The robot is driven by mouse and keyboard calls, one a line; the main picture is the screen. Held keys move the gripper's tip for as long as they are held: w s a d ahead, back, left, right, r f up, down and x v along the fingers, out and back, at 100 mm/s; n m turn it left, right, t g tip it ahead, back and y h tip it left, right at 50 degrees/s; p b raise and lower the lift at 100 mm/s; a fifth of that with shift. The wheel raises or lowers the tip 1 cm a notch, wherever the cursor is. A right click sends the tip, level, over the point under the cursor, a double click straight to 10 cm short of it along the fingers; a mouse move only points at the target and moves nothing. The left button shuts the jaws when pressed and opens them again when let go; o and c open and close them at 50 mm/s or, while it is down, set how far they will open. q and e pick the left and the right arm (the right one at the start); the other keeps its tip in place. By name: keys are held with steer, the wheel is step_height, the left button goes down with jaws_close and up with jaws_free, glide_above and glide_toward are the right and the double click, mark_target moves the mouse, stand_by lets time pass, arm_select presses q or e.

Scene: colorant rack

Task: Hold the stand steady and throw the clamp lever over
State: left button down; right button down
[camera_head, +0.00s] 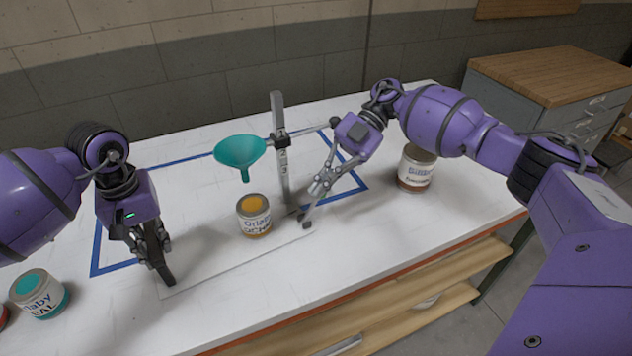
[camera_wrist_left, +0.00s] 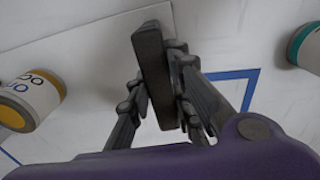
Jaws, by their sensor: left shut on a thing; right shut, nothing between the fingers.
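The stand has an upright grey post (camera_head: 279,110) with number marks and a thin pale base plate (camera_head: 215,262). A black clamp (camera_head: 281,141) sits on the post, with a teal funnel (camera_head: 240,151) out to its left. A thin grey lever (camera_head: 308,131) reaches right from the clamp to a dark knob. My right gripper (camera_head: 306,223) is shut and empty, pointing down just right of the post's foot, below the lever.
A can with yellow contents (camera_head: 254,218) stands beneath the funnel, between my grippers. Another can (camera_head: 416,170) stands to the right, and a teal one (camera_head: 40,294) at the left front. Blue tape (camera_head: 97,255) marks the white table. The right front tabletop is clear.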

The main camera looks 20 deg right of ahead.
arm_select(q)
steer(key=shift+d, duration=0.1)
arm_select(e)
steer(key=d+r+n+h, duration=0.1)
steer(key=d+r, duration=0.3)
steer(key=r, duration=0.5)
steer(key=s+a+f+m+h, duration=0.1)
steer(key=s+a+f+h, duration=0.25)
steer(key=a+f, duration=0.45)
steer(key=shift+t, duration=0.4)
steer(key=shift+w+d+f, duration=0.35)
steer(key=shift+w+d, duration=0.3)
steer(key=shift+w, duration=0.25)
steer(key=shift+w+d+f, duration=0.3)
steer(key=shift+w+d, duration=0.3)
steer(key=shift+w, duration=0.25)
